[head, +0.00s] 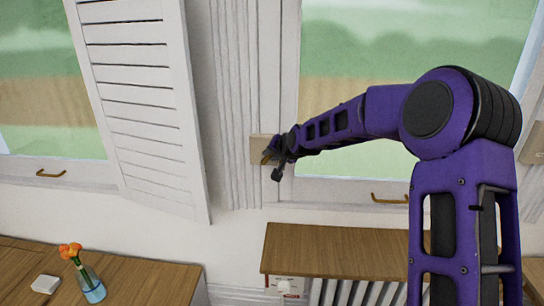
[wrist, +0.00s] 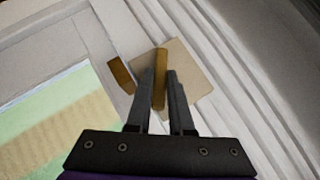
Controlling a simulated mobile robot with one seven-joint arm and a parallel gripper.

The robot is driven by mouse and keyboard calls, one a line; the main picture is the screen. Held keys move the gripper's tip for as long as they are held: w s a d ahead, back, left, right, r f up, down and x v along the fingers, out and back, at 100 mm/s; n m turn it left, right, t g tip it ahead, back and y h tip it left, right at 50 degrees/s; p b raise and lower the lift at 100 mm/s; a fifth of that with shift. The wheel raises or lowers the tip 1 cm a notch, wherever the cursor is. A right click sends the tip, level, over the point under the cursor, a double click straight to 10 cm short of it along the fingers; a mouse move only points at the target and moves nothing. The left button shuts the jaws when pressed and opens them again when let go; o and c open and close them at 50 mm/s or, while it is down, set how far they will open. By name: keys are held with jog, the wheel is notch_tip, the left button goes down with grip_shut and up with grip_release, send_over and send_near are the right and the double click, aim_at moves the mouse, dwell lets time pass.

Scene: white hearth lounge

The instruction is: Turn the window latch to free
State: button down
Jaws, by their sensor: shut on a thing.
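The window latch shows in the wrist view as a brass-brown lever (wrist: 160,70) on a square beige plate (wrist: 193,72), fixed to the white window frame. My gripper (wrist: 160,90) is shut on the lever, with one dark finger on each side of it. A separate brown piece (wrist: 121,75) sits on the frame just left of the plate. In the head view the latch plate (head: 260,147) is on the frame between the two windows. My gripper (head: 276,164) is at it there and partly hides the lever.
A white louvred shutter (head: 145,100) stands left of the latch. A brass handle (head: 390,199) is on the lower right sash. Below are a wooden shelf (head: 340,248) over a radiator and a wooden table (head: 150,282) with a flower vase (head: 90,287).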

jog(key=shift+a+n+g+h+b, duration=0.25)
jog(key=shift+n+h+b, duration=0.45)
jog(key=shift+h, duration=0.6)
jog(key=shift+a+n+g+h+b, duration=0.2)
jog(key=shift+n+h+b, duration=0.5)
jog(key=shift+h, duration=0.6)
jog(key=c, duration=0.8)
grip_release()
jog(key=shift+d+r, duration=0.15)
